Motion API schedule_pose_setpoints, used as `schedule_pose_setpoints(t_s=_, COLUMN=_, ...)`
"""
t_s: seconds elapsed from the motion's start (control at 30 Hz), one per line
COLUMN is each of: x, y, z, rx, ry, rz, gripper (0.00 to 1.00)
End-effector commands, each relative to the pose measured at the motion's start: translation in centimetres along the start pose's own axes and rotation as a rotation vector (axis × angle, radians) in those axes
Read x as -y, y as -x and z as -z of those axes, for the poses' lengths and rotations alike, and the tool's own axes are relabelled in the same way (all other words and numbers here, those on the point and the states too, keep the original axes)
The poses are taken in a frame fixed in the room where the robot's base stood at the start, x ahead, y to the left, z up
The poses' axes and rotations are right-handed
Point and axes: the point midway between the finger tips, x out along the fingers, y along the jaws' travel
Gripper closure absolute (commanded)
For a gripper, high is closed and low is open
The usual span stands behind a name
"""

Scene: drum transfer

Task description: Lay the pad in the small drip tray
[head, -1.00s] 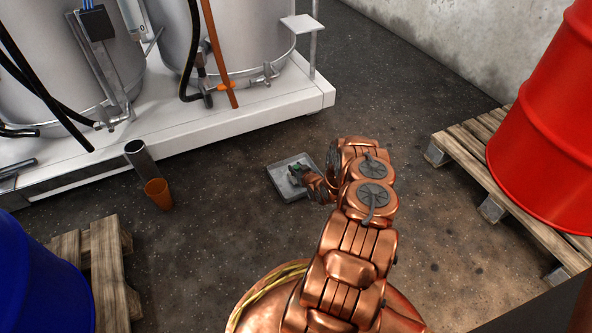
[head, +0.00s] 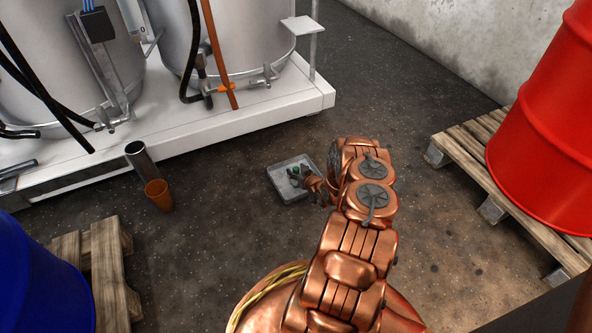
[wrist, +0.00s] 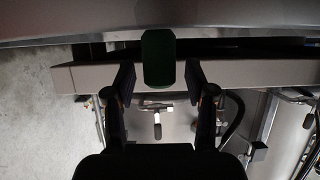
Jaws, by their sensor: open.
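The small drip tray (head: 284,192) is a shallow grey square tray on the dark floor, in the middle of the head view. The pad's remaining shape is too small and covered to make out. My gripper (head: 302,174) reaches over the tray's right side, close to the green piece. In the wrist view my gripper (wrist: 159,78) is open, with a dark green block (wrist: 158,58) between its fingertips and gaps on both sides.
A white plinth (head: 200,132) with steel tanks stands behind the tray. A blue drum (head: 38,280) and a red drum (head: 548,120) stand on pallets at the sides. Floor around the tray is clear.

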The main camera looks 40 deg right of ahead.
Motion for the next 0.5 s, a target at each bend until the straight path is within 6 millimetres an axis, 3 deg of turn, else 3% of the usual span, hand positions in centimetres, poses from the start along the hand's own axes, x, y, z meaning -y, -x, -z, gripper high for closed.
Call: schedule_pose_setpoints(t_s=0.5, x=-0.2, y=7.6, z=0.3, rx=0.001, ry=-0.002, rz=-0.003, gripper=0.45)
